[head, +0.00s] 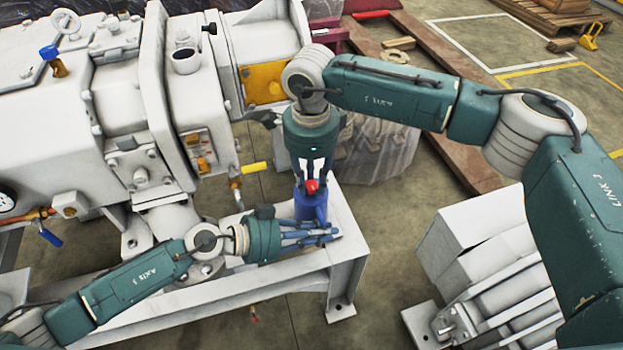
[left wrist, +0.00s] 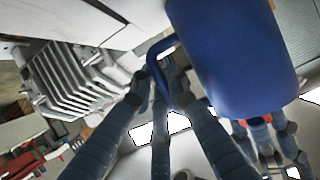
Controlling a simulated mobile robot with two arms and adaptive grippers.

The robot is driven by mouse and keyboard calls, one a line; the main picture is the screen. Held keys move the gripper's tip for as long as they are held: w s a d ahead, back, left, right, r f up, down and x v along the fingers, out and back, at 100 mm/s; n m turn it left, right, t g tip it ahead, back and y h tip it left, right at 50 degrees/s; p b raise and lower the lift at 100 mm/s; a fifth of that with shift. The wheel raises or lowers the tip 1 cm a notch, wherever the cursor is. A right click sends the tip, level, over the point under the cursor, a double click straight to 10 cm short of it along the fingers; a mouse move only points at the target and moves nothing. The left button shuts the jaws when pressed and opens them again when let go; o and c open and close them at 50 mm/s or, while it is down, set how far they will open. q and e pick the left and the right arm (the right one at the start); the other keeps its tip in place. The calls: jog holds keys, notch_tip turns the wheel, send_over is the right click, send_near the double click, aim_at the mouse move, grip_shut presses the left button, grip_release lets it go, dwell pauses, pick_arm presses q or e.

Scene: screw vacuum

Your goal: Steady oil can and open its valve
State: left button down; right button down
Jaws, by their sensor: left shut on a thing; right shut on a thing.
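The blue oil can (head: 312,208) stands upright near the corner of the white machine frame. Its red valve (head: 311,186) is on top. My left gripper (head: 324,234) is at the can's lower side, shut on its handle. In the left wrist view the can (left wrist: 235,55) is large, and the left fingers (left wrist: 165,85) close on its curved blue handle (left wrist: 158,62). My right gripper (head: 312,178) points down from above, its fingers shut around the red valve. The valve (left wrist: 252,122) also shows between the right fingers in the left wrist view, partly hidden.
The white machine (head: 110,100) fills the left and back. A yellow-handled lever (head: 254,168) sticks out just left of the can. The white frame edge (head: 343,240) lies right of the can. A finned grey unit (head: 500,280) stands at lower right, with bare floor (head: 385,260) between.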

aim_at(311, 185)
jog(key=shift+r+n, duration=0.1)
jog(key=shift+n, duration=0.4)
jog(key=c, duration=1.4)
grip_release()
jog(key=shift+c, duration=0.2)
pick_arm(q)
jog(key=shift+r, duration=0.1)
pick_arm(e)
notch_tip(311, 185, up, 12)
jog(key=shift+a, duration=0.1)
pick_arm(q)
jog(key=c, duration=1.6)
grip_release()
